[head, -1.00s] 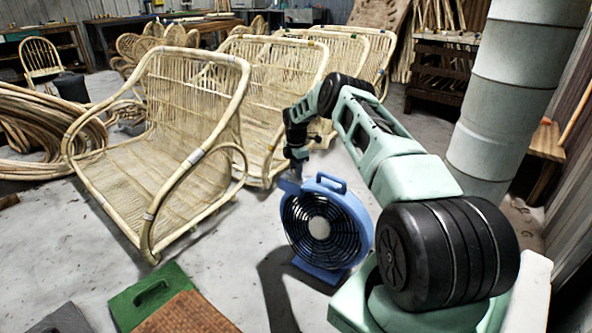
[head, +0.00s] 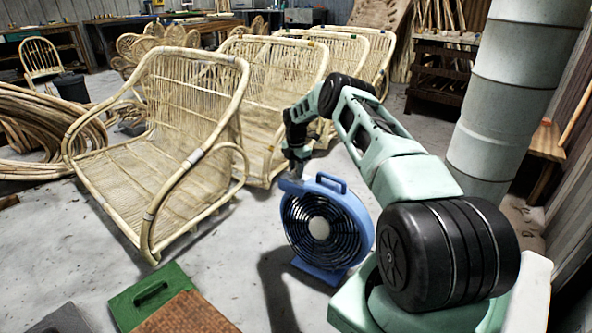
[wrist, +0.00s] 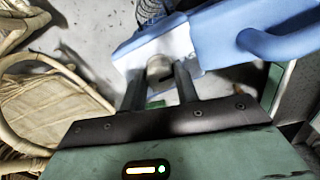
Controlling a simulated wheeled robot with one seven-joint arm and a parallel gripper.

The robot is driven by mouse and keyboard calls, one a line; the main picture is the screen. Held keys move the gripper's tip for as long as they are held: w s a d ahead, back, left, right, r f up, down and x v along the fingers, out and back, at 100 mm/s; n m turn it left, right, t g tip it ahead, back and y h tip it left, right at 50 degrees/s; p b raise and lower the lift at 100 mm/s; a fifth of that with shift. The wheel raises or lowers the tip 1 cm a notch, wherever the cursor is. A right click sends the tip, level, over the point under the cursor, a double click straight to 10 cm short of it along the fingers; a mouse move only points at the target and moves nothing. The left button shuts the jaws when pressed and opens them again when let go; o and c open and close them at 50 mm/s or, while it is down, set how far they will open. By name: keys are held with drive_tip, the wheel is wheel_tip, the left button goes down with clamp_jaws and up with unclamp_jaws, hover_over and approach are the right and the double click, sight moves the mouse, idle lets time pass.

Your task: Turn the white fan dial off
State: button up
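The blue fan (head: 326,220) stands on the floor, its black grille and pale hub facing the head camera. In the wrist view, its blue housing (wrist: 255,32) carries a pale panel (wrist: 130,56) with a small light-grey dial (wrist: 159,67) on it. My gripper (wrist: 160,75) has one dark finger on each side of the dial, and both fingertips appear to touch it. In the head view, my gripper (head: 292,174) is at the fan's upper left corner. The dial itself is hidden there, and its markings cannot be read.
A rattan chair frame (head: 160,150) stands left of the fan, with more frames behind it. A thick grey column (head: 510,80) rises behind my arm on the right. A green case (head: 150,296) lies at the front left. Bare floor (head: 215,265) shows left of the fan.

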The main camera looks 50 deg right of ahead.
drive_tip(key=o, duration=0.4)
wheel_tip(320, 180, up, 18)
drive_tip(key=p, duration=0.4)
drive_tip(key=shift+f, duration=0.25)
